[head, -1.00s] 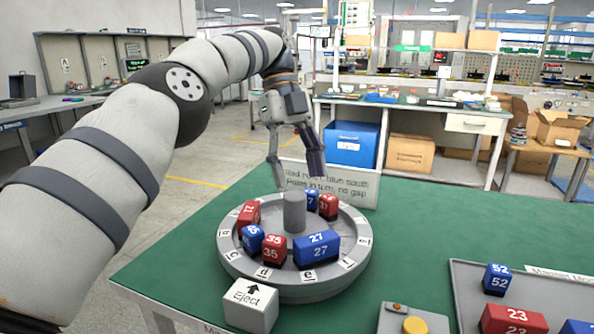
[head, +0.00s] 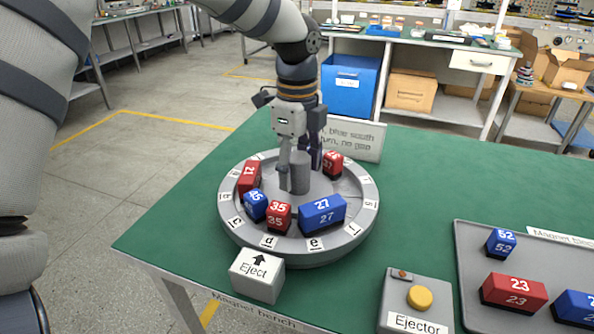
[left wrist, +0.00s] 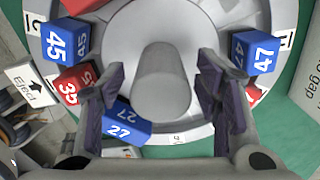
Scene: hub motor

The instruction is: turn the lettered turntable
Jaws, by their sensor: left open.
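The round grey turntable (head: 230,218) has letter labels on its rim and a grey central post (head: 301,175). On it are a red block 21 (head: 250,178), a blue block 45 (head: 256,205), a red block 35 (head: 279,216), a blue block 27 (head: 323,214) and a red block (head: 333,163) at the back. The left wrist view also shows a blue block 47 (left wrist: 258,53). My left gripper (head: 300,172) points down with open fingers on either side of the post; contact is unclear. In the left wrist view the post (left wrist: 162,80) stands between the fingertips. My right gripper is out of view.
The Eject marker (head: 257,275) stands at the turntable's front edge, near d. An ejector box with a yellow button (head: 419,298) and a tray (head: 470,270) of numbered blocks are to the right. A sign (head: 362,140) stands behind. Green bench top is clear at right back.

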